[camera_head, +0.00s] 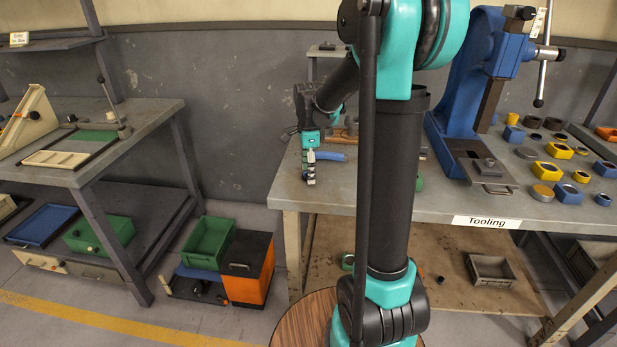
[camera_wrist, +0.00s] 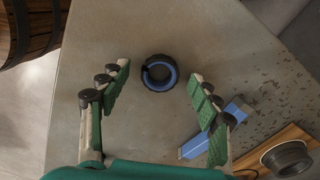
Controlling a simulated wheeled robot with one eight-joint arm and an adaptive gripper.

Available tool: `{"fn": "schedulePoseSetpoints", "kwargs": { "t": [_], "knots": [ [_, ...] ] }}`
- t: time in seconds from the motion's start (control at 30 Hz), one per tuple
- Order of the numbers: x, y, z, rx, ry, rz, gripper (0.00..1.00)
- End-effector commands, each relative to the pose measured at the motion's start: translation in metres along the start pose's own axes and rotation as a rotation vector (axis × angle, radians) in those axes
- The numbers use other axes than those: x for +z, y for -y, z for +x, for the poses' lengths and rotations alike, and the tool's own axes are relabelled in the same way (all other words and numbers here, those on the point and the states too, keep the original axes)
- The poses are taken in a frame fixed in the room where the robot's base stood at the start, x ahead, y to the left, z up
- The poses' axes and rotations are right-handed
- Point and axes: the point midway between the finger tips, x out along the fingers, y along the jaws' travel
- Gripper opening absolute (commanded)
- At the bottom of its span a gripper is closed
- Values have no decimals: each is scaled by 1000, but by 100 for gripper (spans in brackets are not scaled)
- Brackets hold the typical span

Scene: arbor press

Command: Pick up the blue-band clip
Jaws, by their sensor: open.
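The blue-band clip (camera_wrist: 147,81) is a small dark ring with a blue band, lying on the grey table top in the wrist view. In that view my gripper (camera_wrist: 160,78) is open, with one green-padded finger on each side of the ring. The fingers look apart from the clip, and nothing is held between them. In the head view my gripper (camera_head: 311,178) points down over the left end of the tooling table. I cannot make out the clip in the head view.
A blue bar (camera_wrist: 232,112) lies close to my right finger in the wrist view. A wooden board (camera_wrist: 249,160) with a grey round part (camera_wrist: 287,158) is at lower right. The blue arbor press (camera_head: 462,80) and several coloured blocks stand further right. The table's left edge is near.

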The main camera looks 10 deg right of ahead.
Motion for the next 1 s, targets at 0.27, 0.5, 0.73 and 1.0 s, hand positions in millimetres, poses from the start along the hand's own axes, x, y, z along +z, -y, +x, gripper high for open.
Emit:
{"fn": "schedulePoseSetpoints", "kwargs": {
  "t": [0.27, 0.5, 0.73, 1.0],
  "knots": [
    [0, 0, 1, 0, 0, 0, 58],
    [0, 0, 1, 0, 0, 0, 28],
    [0, 0, 1, 0, 0, 0, 27],
    [0, 0, -7, 0, 0, 0, 27]
  ]
}}
